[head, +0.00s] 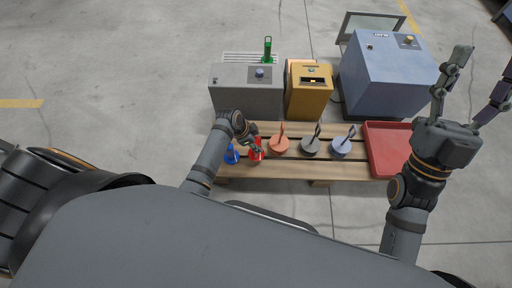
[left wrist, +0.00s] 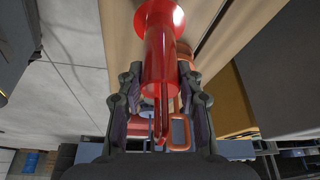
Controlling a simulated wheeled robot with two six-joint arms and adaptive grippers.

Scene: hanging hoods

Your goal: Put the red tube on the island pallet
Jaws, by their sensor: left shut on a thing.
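The red tube (head: 257,155) is at the front left of the wooden pallet (head: 275,169). My left gripper (head: 252,146) is shut on it. In the left wrist view the red tube (left wrist: 160,50) lies between the two fingers, with its wide flange away from the palm and over wooden boards. I cannot tell whether the flange touches the boards. My left wrist partly hides the tube's neighbours in the head view. My right gripper (head: 478,90) is raised at the right, open and empty.
A blue piece (head: 232,156) stands left of the red tube. Orange (head: 281,147), grey (head: 311,148) and pale blue (head: 342,149) pieces stand to its right. A red tray (head: 388,140) lies at the pallet's right end. Grey (head: 240,100), yellow (head: 308,98) and blue (head: 388,80) machines stand behind.

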